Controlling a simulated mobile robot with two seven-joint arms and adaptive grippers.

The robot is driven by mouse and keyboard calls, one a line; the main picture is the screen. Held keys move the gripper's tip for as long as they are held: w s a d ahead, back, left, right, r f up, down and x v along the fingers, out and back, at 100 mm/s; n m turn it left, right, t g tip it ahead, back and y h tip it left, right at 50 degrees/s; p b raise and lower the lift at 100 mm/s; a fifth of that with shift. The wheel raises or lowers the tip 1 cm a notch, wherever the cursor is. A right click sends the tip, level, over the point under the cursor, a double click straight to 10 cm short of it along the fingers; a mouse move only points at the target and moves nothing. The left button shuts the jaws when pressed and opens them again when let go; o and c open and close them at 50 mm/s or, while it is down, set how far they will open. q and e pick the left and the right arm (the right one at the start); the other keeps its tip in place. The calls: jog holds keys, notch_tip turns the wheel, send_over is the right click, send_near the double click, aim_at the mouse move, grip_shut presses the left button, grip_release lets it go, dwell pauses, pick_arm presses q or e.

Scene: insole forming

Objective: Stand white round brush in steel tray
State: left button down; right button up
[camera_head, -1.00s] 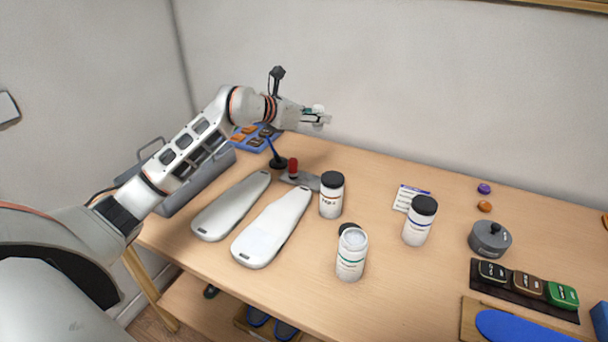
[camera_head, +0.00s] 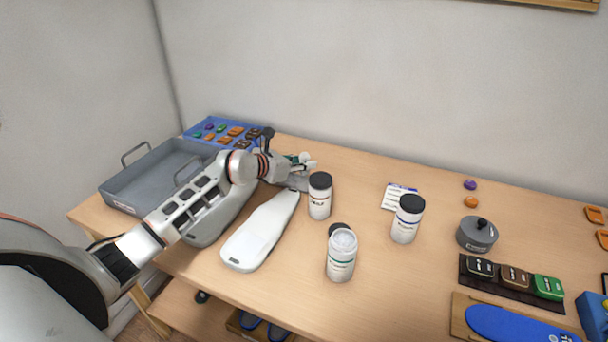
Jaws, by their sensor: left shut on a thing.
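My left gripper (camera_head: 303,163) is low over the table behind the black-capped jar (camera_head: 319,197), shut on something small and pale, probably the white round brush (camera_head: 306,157). The fingers hide most of it and I cannot make out its bristles. The grey steel tray (camera_head: 150,182) with two handles stands at the back left and looks empty where it shows. The gripper is to its right, apart from it, and my forearm covers its right part. My right gripper is not in view.
Two pale insole forms (camera_head: 258,235) lie in front, one partly under my arm. An open white jar (camera_head: 341,258) and a blue-labelled jar (camera_head: 407,220) stand to the right. A blue tray of coloured pieces (camera_head: 215,130) is at the back.

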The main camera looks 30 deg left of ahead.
aim_at(301, 174)
pick_arm(q)
jog(key=shift+f, duration=2.2)
jog(key=shift+f, duration=0.15)
jog(key=c, duration=1.8)
grip_release()
jog(key=shift+s+r, duration=0.2)
jog(key=v, duration=1.1)
jog(key=shift+s+a+r, duration=0.1)
jog(key=shift+s+a, duration=0.05)
jog(key=shift+s, duration=0.2)
